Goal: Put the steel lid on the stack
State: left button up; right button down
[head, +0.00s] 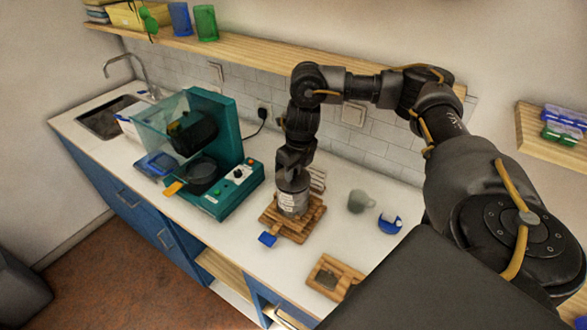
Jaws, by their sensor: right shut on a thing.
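My right gripper (294,172) points straight down over the stack and is shut on the steel lid, at the top of the grey metal stack (292,200). The fingers hide most of the lid, and I cannot tell whether it rests fully on the stack. The stack is a grey cylinder with a pale label. It stands upright on a slatted wooden board (312,219) on the white counter. My left gripper is not in view.
A teal machine (232,190) with a clear hood stands left of the stack. A grey mug (360,202) and a blue-and-white round item (390,225) are to the right. A wooden frame (322,268) lies near the front edge. A blue piece (267,239) is by the board.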

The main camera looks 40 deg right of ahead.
jog(key=shift+f, duration=0.5)
dwell(1.8)
jog(key=c, duration=1.1)
grip_release()
jog(key=shift+c, duration=0.2)
jog(key=shift+r, duration=0.1)
notch_tip(320, 180, up, 10)
jog(key=s+p, duration=0.1)
jog(key=shift+s+r, duration=0.25)
jog(key=shift+s, duration=0.1)
jog(key=shift+d, duration=0.1)
